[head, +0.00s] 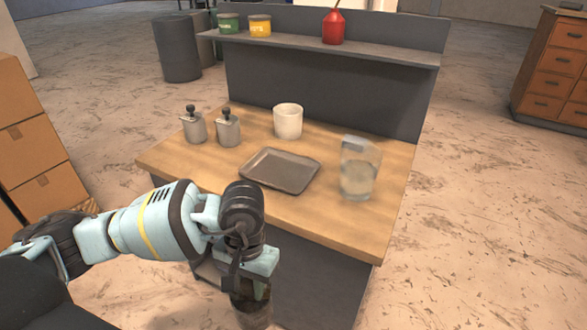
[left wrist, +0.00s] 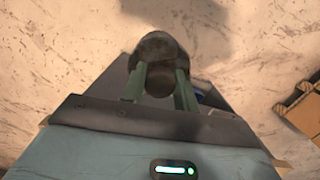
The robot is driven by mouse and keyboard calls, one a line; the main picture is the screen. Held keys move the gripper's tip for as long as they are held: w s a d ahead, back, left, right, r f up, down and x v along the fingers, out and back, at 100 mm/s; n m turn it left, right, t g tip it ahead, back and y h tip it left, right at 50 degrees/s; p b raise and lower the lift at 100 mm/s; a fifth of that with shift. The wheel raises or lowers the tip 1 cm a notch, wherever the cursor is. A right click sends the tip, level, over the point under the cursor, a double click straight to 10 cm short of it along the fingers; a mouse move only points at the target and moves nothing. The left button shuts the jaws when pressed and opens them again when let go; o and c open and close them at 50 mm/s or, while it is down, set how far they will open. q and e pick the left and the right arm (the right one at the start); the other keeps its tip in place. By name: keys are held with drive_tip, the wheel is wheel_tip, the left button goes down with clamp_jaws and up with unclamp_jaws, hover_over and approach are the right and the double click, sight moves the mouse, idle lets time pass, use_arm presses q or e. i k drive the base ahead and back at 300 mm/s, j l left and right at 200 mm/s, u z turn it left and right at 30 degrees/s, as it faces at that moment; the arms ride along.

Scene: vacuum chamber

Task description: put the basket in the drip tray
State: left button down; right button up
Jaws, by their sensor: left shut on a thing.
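The drip tray (head: 279,171) is a shallow grey rectangular tray lying empty on the wooden bench top. My left gripper (head: 252,291) is in front of the bench's near edge, pointing down, below the level of the top. It is shut on a dark, round, cup-like thing, which I take to be the basket (head: 253,313). In the left wrist view the basket (left wrist: 163,46) shows between the two green fingers (left wrist: 160,87). Its lower part is cut off by the head view's bottom edge. My right gripper is not in view.
On the bench top (head: 225,172), two small metal dispensers (head: 211,128) and a white cup (head: 288,121) stand behind the tray. A clear container (head: 359,168) stands to its right. A shelf (head: 330,49) above holds two tins and a red can (head: 333,27). Cardboard boxes (head: 35,150) stand left.

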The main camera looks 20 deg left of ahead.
sight(280, 171)
drive_tip(key=j+z, duration=0.4)
drive_tip(key=j, duration=0.2)
drive_tip(key=j+z, duration=0.3)
drive_tip(key=j, duration=0.55)
